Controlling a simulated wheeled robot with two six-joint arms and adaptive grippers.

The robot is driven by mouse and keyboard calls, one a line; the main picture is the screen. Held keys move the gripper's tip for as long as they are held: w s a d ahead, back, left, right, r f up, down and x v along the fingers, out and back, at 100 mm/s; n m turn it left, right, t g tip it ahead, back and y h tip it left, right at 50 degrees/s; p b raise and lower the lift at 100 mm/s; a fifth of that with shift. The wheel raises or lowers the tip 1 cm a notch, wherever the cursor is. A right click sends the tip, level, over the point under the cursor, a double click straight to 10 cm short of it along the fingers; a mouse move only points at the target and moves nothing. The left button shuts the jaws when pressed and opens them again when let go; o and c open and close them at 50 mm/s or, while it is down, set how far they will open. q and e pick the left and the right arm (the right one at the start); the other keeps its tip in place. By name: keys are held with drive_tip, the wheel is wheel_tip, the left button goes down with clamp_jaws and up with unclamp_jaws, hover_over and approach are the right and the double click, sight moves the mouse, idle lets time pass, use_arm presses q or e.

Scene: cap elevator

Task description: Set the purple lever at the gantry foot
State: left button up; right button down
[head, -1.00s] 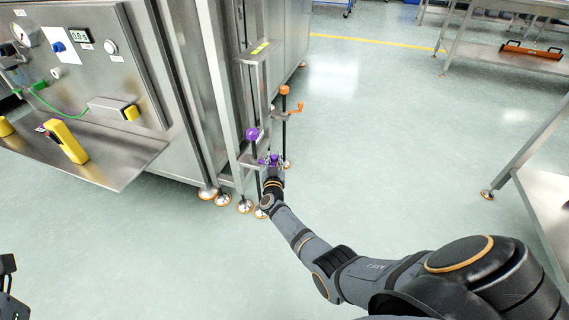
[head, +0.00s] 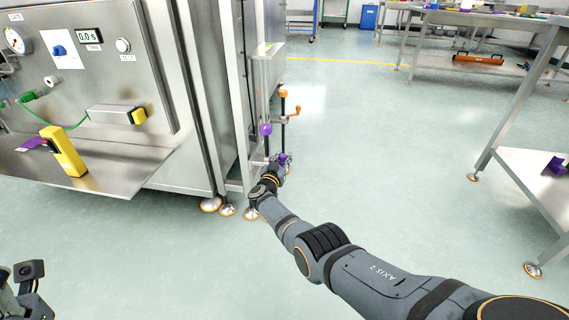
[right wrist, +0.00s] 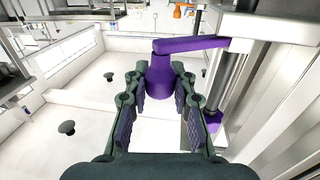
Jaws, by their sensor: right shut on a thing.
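The purple lever (right wrist: 180,47) is at the foot of the gantry post; in the right wrist view its arm runs from the post to a purple knob (right wrist: 167,88). My right gripper (right wrist: 159,98) has its fingers on either side of this knob and is shut on it. In the head view my right gripper (head: 281,163) is small, low beside the gantry, and hides most of the lever. A purple ball (head: 265,129) tops a rod just above it. Part of my left gripper (head: 30,285) shows at the lower left; its jaws are unclear.
An orange knob and crank (head: 285,108) stand just behind the purple ball. The steel machine (head: 105,70) and its shelf (head: 100,180) fill the left. A steel table (head: 545,180) stands at the right. The floor between is clear.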

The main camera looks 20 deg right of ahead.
drive_tip(key=shift+f, duration=0.1)
drive_tip(key=c, duration=1.1)
unclamp_jaws()
drive_tip(key=shift+a, duration=0.1)
drive_tip(key=shift+s+a, duration=0.4)
drive_tip(key=shift+s, duration=0.05)
drive_tip(key=shift+v, duration=3.15)
drive_tip(key=shift+d, duration=0.1)
